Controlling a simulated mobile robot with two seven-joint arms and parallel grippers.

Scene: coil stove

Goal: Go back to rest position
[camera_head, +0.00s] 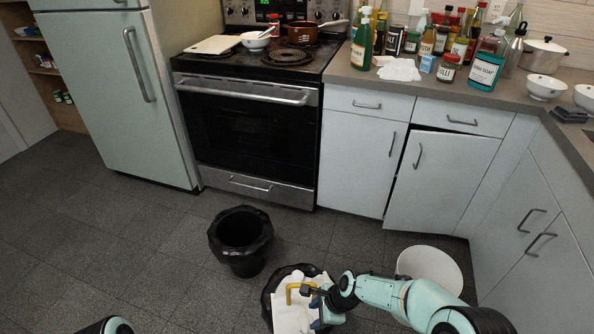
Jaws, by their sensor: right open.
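My right arm (395,295) reaches in from the bottom right. My right gripper (318,306) is open over a black-lined bin (268,290) on the floor. White crumpled material and a yellow bent piece (296,288) show right by the fingers. I cannot tell whether the fingers touch them. Of my left arm, only a teal part (105,326) shows at the bottom edge; its gripper is out of view.
A second black bin (241,238) stands on the floor behind. A round white object (430,266) is beside my right arm. One lower cabinet door (441,182) stands slightly ajar. Bottles and jars crowd the counter. The floor at left is clear.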

